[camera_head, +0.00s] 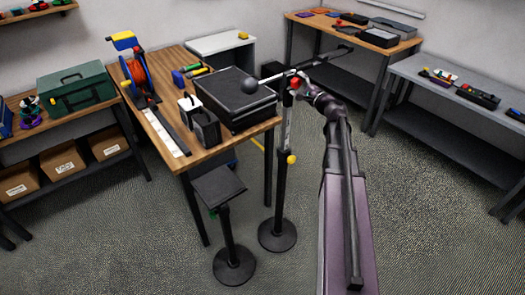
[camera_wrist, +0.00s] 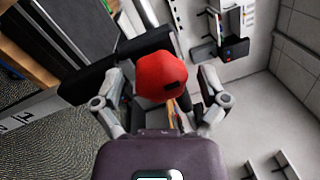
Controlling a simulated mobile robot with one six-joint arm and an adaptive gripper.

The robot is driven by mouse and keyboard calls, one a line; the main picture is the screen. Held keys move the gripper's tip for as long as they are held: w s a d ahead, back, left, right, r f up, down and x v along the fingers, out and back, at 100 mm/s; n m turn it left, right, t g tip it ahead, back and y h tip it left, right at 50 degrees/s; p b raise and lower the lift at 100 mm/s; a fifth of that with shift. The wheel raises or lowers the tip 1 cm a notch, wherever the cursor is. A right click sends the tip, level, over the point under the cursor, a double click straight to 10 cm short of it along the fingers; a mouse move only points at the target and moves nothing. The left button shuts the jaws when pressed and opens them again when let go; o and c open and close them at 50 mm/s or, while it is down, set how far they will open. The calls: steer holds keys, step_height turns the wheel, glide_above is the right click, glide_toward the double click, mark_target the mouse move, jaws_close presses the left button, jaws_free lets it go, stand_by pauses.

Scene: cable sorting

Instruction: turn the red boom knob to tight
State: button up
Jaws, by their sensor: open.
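The red boom knob (camera_head: 295,84) sits at the top of a slim upright stand (camera_head: 286,125) with a round black base. In the wrist view the red knob (camera_wrist: 163,79) is large and faceted, centred between the fingers of my gripper (camera_wrist: 160,92). The fingers stand apart on both sides of it, with a visible gap to the knob on each side. In the head view my gripper (camera_head: 301,84) is at the knob and partly blends with it.
A wooden table (camera_head: 160,120) with a black case (camera_head: 237,98) and an orange reel (camera_head: 135,72) stands left of the stand. A second short stand with a tilted dark plate (camera_head: 219,185) is nearby. A grey bench (camera_head: 450,80) is at right. Floor between is open.

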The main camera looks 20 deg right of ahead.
steer(key=n, duration=0.4)
steer(key=shift+n+g+y, duration=0.3)
steer(key=n+p, duration=0.1)
steer(key=n, duration=0.3)
steer(key=shift+n+y, duration=0.3)
steer(key=n, duration=0.4)
steer(key=shift+r+g+p, duration=0.1)
steer(key=shift+g+p, duration=0.25)
steer(key=shift+g, duration=0.05)
steer(key=n, duration=0.3)
steer(key=shift+n+p, duration=0.3)
steer(key=shift+n, duration=0.1)
steer(key=shift+s+n, duration=0.2)
steer(key=shift+n, duration=0.1)
steer(key=v, duration=1.3)
steer(key=s+a+f+g+h+p, duration=0.1)
steer(key=s+a+f+g, duration=0.1)
steer(key=a, duration=0.6)
steer(key=s+a+f+g+h+p, duration=0.1)
steer(key=s+a+f+g+p, duration=0.1)
steer(key=a+f+g, duration=0.3)
steer(key=s+a+f+n+g+h+p, duration=0.1)
steer(key=s+a+f+g, duration=0.3)
steer(key=a+g, duration=0.3)
steer(key=shift+a+f+p, duration=0.2)
steer(key=shift+a+p, duration=0.1)
steer(key=shift+a, duration=2.55)
